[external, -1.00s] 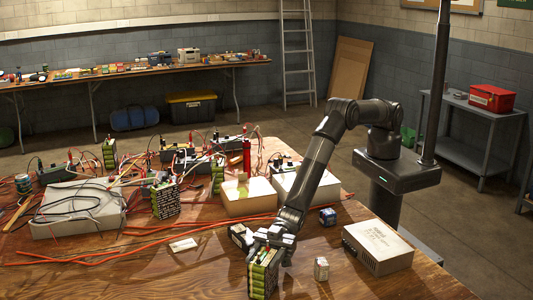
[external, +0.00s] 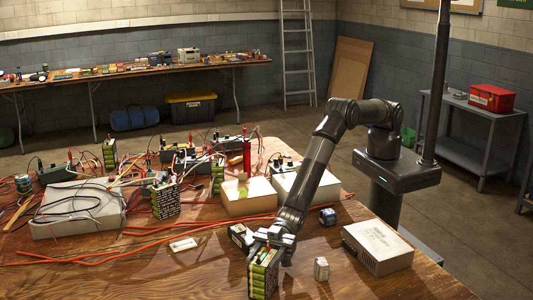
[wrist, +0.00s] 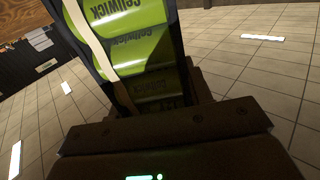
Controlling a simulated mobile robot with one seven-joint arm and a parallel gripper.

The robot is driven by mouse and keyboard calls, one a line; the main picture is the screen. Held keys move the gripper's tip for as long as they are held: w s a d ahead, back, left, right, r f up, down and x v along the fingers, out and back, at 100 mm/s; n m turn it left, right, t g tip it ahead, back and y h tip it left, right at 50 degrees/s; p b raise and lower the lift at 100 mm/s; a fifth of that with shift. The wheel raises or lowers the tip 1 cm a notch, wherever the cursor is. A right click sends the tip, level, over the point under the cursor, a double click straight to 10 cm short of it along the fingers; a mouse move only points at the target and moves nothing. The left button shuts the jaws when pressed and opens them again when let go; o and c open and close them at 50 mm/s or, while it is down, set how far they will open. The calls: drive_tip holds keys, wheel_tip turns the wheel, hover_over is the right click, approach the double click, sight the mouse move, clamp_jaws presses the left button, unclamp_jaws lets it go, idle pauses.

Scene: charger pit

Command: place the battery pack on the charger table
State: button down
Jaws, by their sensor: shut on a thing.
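The battery pack (external: 263,275) is a block of green cells in dark wrapping near the front edge of the wooden charger table (external: 200,270). My gripper (external: 268,243) is shut on its top from above. In the wrist view the pack (wrist: 135,50) fills the upper middle, with green "Cellwick" cells and a pale strap. The gripper (wrist: 165,120) hides its near end. The pack looks upright in the external view. I cannot tell whether its underside touches the table.
A small can (external: 321,268) and a grey box (external: 377,246) stand right of the pack. Red cables (external: 150,229), white boxes (external: 248,195) and other green packs (external: 165,201) crowd the back and left. The front left tabletop is bare.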

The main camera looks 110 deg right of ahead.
drive_tip(key=shift+r, duration=0.3)
drive_tip(key=shift+r, duration=0.6)
wheel_tip(320, 180, up, 3)
drive_tip(key=shift+w+r, duration=0.1)
drive_tip(key=d+r, duration=0.6)
drive_tip(key=d, duration=0.6)
drive_tip(key=s+d+m+t+h, duration=0.2)
drive_tip(key=d+h, duration=0.1)
drive_tip(key=d, duration=0.7)
drive_tip(key=s+d+m+t+h, duration=0.1)
drive_tip(key=d+m+t+h, duration=0.15)
drive_tip(key=d, duration=0.85)
drive_tip(key=s+d+r+m+h, duration=0.1)
drive_tip(key=s+d+m+h, duration=0.2)
drive_tip(key=d, duration=0.6)
drive_tip(key=s+d+r+m+h, duration=0.15)
drive_tip(key=s+d+h, duration=0.3)
drive_tip(key=d, duration=0.45)
drive_tip(key=s+f+m+h, duration=0.3)
drive_tip(key=s+h, duration=0.2)
drive_tip(key=s, duration=0.5)
drive_tip(key=shift+s+f, duration=0.2)
drive_tip(key=shift+s, duration=0.05)
drive_tip(key=shift+r, duration=0.1)
